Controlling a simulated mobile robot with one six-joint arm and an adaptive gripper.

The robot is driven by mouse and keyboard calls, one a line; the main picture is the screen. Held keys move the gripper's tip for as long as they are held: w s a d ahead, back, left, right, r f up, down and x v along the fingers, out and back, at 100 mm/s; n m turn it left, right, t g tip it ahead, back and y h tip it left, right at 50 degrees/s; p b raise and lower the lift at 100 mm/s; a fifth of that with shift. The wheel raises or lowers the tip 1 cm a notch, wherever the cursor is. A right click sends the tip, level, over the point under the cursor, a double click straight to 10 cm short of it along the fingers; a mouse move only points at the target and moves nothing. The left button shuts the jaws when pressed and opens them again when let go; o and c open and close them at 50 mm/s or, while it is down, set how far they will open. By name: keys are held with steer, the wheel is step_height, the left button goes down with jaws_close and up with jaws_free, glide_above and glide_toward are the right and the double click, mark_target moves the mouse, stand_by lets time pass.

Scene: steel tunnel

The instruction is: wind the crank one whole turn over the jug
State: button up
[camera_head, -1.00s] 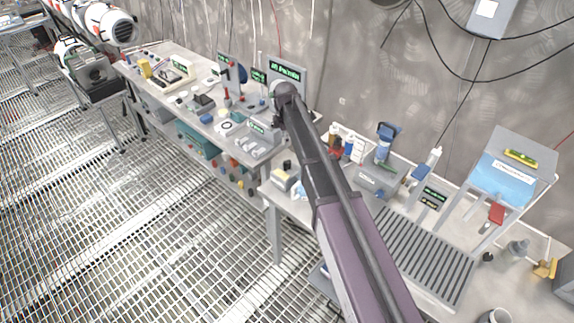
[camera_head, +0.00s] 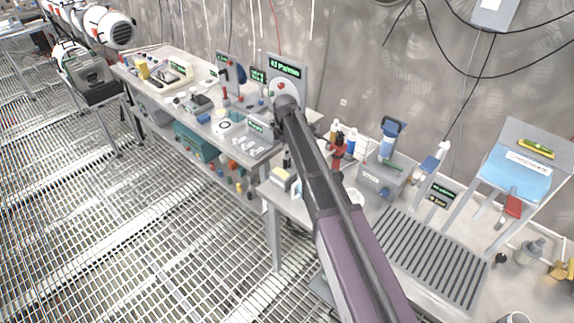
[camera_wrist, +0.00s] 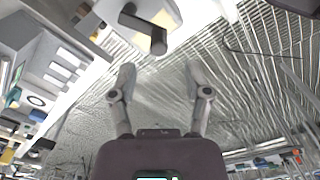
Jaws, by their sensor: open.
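In the wrist view my gripper (camera_wrist: 161,80) is open, with nothing between its two fingers. A dark, bent, crank-like arm with a round grip (camera_wrist: 157,42) shows at the top, past the fingertips and apart from them. It lies in front of a pale, yellowish block. In the head view a small dark upright piece (camera_head: 287,160) stands by a cream-topped block (camera_head: 283,179) at the near bench's left end; it may be the same crank. My arm hides my fingers in this view. I cannot pick out the jug with certainty.
A tray of pale blocks (camera_head: 250,146) lies on the left bench. Right of my arm are bottles (camera_head: 351,140), a grey box (camera_head: 378,180) with a blue-topped device, a ribbed panel (camera_head: 425,255) and a raised blue hopper (camera_head: 514,175). The grating floor (camera_head: 150,240) in front is clear.

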mark_target(287, 163)
steer(key=shift+f+b, duration=2.15)
steer(key=shift+f, duration=0.3)
jaws_close()
steer(key=shift+d, duration=0.25)
steer(key=shift+a, duration=0.25)
